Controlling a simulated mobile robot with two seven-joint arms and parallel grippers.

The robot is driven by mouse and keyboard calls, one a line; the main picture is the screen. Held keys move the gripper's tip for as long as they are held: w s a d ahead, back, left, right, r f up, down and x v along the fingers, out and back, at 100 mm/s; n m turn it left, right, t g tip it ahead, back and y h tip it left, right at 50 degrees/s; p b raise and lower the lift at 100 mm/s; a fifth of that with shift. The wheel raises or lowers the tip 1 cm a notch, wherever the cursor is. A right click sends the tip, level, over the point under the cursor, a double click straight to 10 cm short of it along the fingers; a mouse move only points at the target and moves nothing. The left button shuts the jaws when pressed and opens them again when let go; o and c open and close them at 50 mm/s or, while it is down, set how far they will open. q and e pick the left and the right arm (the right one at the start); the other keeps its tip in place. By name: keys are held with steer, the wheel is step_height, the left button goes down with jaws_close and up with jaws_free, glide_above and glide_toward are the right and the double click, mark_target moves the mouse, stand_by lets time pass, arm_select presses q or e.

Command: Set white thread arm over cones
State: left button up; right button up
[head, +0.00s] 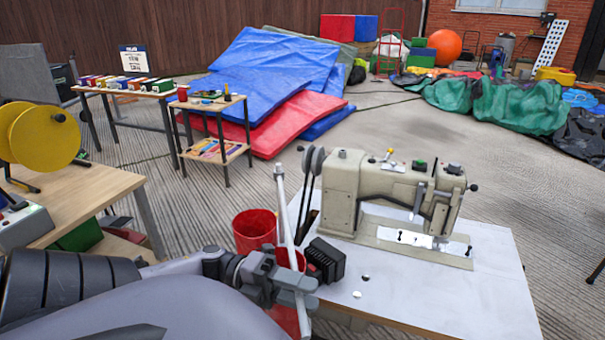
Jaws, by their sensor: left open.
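A cream sewing machine (375,195) stands on a white-topped table (470,290). No thread cones can be made out clearly. My right gripper is not in view.
Red buckets (254,228) stand behind my left gripper, partly hidden. A black ridged block (326,260) sits at the table's left edge. A wooden bench (85,200) with a yellow reel (45,137) is at left. Open floor (430,130) lies behind the machine.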

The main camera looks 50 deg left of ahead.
arm_select(q)
steer(key=v, duration=0.7)
stand_by(0.6)
